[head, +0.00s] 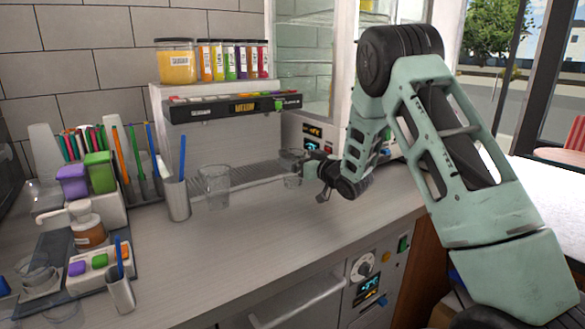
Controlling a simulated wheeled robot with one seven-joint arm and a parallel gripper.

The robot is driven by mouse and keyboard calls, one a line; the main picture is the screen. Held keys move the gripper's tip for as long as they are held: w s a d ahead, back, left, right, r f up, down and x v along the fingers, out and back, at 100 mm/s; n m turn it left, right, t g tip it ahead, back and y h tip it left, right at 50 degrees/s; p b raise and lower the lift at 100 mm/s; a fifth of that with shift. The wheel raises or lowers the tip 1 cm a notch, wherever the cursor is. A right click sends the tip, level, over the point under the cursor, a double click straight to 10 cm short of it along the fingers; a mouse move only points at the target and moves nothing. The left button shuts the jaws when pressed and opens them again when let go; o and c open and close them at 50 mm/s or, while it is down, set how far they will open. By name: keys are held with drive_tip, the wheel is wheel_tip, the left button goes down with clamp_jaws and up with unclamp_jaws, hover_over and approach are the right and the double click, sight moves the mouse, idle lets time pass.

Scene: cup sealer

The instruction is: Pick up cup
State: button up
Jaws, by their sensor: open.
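A clear, see-through cup (215,187) stands upright on the counter, left of my gripper and beside a metal holder. A second clear cup (291,169) stands further right, just left of my gripper and in front of the dispenser's grated shelf. My gripper (315,180) is open and points left, low over the counter, close to the second cup. I cannot tell whether a finger touches this cup or reaches around it. The far finger and part of the cup's right side are hard to make out.
A metal holder (177,199) with a blue straw stands left of the cups. A dispenser (235,108) with labelled jars on top stands behind. Colourful straws, boxes and a pump bottle (87,226) crowd the left.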

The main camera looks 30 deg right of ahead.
sight(285, 152)
drive_tip(key=w+p, duration=0.1)
drive_tip(key=w, duration=0.3)
drive_tip(key=shift+w+a, duration=0.1)
drive_tip(key=shift+a, duration=0.05)
drive_tip(key=c, duration=1)
drive_tip(key=shift+c, duration=0.2)
